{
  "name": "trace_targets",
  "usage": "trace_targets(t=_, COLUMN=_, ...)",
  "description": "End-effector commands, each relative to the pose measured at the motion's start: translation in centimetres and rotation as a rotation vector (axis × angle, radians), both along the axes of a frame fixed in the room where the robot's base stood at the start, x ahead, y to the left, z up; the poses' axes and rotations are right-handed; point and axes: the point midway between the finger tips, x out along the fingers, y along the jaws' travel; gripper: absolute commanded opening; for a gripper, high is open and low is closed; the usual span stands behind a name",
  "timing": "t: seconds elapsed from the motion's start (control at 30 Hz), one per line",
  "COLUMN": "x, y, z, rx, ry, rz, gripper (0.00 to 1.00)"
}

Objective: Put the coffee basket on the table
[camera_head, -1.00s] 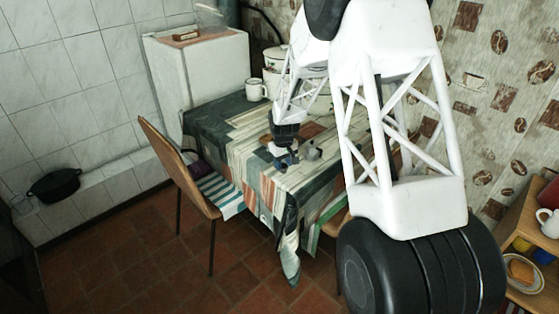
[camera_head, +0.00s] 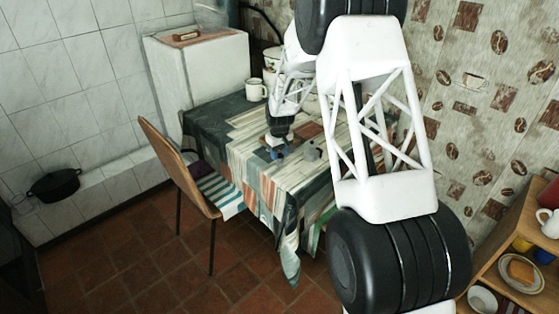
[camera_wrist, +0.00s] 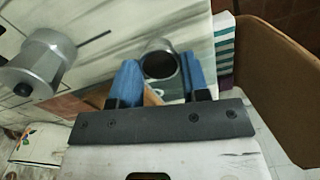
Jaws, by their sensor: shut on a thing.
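The coffee basket (camera_wrist: 160,62) is a small grey metal cylinder with a dark round opening. In the wrist view it sits between the blue fingertips of my gripper (camera_wrist: 158,80), which is shut on it. In the head view my gripper (camera_head: 276,153) is low over the table (camera_head: 250,126), near its front left edge; the basket is too small to make out there. I cannot tell whether the basket touches the tablecloth.
A grey metal pot part (camera_wrist: 42,60) stands on the table, also in the head view (camera_head: 311,152), right of my gripper. A white mug (camera_head: 255,90) stands farther back. A wooden chair (camera_head: 180,165) with a striped cushion is close to the table's left side.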

Motion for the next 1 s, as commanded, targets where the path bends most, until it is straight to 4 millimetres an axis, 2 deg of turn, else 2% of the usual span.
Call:
trace_targets(t=0.17, x=0.0, y=0.0, z=-0.5, rx=-0.001, ry=0.001, rz=0.0, gripper=0.23)
trace_targets(t=0.53, x=-0.1, y=0.0, z=-3.4, rx=0.0, ry=0.001, rz=0.0, gripper=0.23)
trace_targets(t=1.0, x=0.0, y=0.0, z=-3.8, rx=0.0, ry=0.0, rz=0.0, gripper=0.23)
